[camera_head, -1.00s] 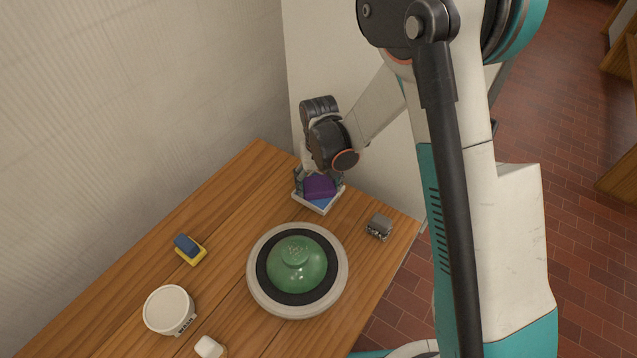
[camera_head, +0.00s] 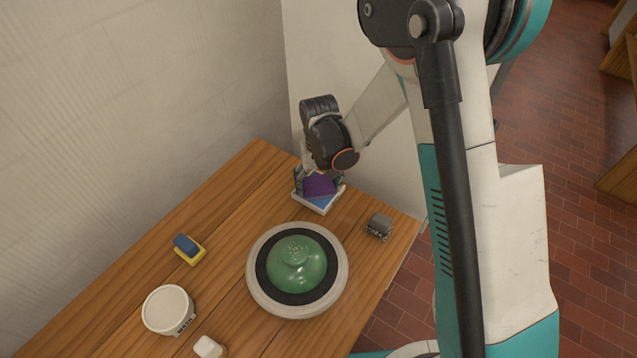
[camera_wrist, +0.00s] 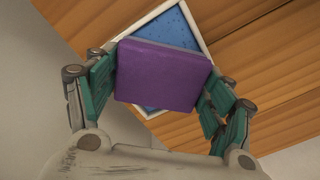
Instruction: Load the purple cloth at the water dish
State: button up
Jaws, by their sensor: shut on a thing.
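The purple cloth (camera_head: 319,186) is a folded, block-like piece at the back corner of the table. My gripper (camera_head: 319,180) is shut on it; in the wrist view, the green-padded fingers of my gripper (camera_wrist: 165,78) press on both sides of the purple cloth (camera_wrist: 160,75). The cloth is over a white-rimmed tray (camera_head: 322,210) with a blue inside, which also shows in the wrist view (camera_wrist: 150,20). I cannot tell whether cloth and tray touch. A round white dish (camera_head: 168,306) with dark lettering, likely the water dish, stands at the front left, far from my gripper.
A wheel-like round stand (camera_head: 256,292) with a dark top bears a green domed piece (camera_head: 304,264) mid-table. A blue and yellow sponge (camera_head: 188,248) lies left, a small grey metal piece (camera_head: 379,226) right, a small white object (camera_head: 208,347) in front. A wall borders the table.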

aim_at(318, 183)
dwell(0.5)
jog(key=shift+r+p, duration=1.95)
jog(key=shift+r, duration=1.55)
